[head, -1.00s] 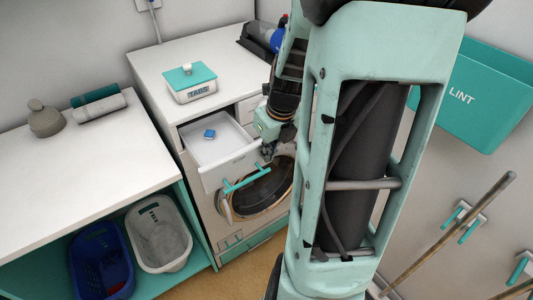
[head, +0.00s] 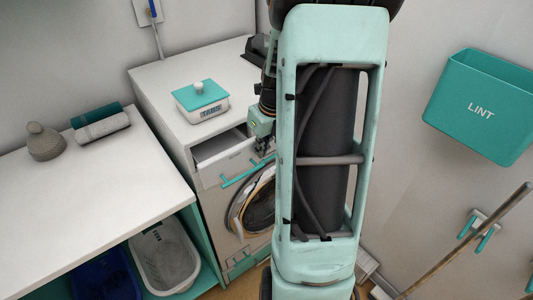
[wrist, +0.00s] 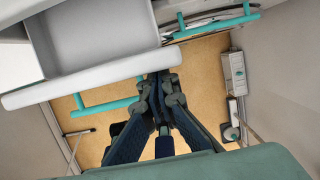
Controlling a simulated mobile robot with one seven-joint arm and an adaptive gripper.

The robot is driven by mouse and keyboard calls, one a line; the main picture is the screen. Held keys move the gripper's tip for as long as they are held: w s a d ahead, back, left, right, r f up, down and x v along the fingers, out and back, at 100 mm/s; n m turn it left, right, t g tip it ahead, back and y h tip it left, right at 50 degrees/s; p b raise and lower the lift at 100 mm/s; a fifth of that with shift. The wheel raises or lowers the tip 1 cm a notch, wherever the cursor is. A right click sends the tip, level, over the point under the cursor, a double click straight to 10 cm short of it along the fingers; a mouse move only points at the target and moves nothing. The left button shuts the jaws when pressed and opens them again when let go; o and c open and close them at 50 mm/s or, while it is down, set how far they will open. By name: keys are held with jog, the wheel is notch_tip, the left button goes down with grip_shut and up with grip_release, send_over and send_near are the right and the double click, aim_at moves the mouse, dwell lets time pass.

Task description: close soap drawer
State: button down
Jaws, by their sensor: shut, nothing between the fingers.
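The soap drawer (head: 225,150) sits at the top of the white washing machine front and stands partly open. Its teal bar handle (head: 240,173) runs along its front. In the wrist view the grey drawer tray (wrist: 95,35) lies at upper left, with its pale front panel (wrist: 70,84) and the handle (wrist: 106,107) below it. My gripper (wrist: 158,80) is shut and empty, its fingertips by the right end of the front panel; I cannot tell whether they touch it. In the head view my gripper (head: 263,149) is partly hidden by my arm.
The round machine door (head: 255,205) is below the drawer. A teal-lidded tabs box (head: 203,108) stands on the machine top. A white counter (head: 90,200) is at left, with baskets beneath. A lint bin (head: 482,112) hangs on the right wall.

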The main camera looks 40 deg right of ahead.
jog(key=w+p, duration=0.1)
jog(key=w, duration=0.6)
jog(key=shift+w+a+p, duration=0.1)
jog(key=shift+w+p, duration=0.25)
jog(key=shift+w+r, duration=0.1)
jog(key=shift+w, duration=0.2)
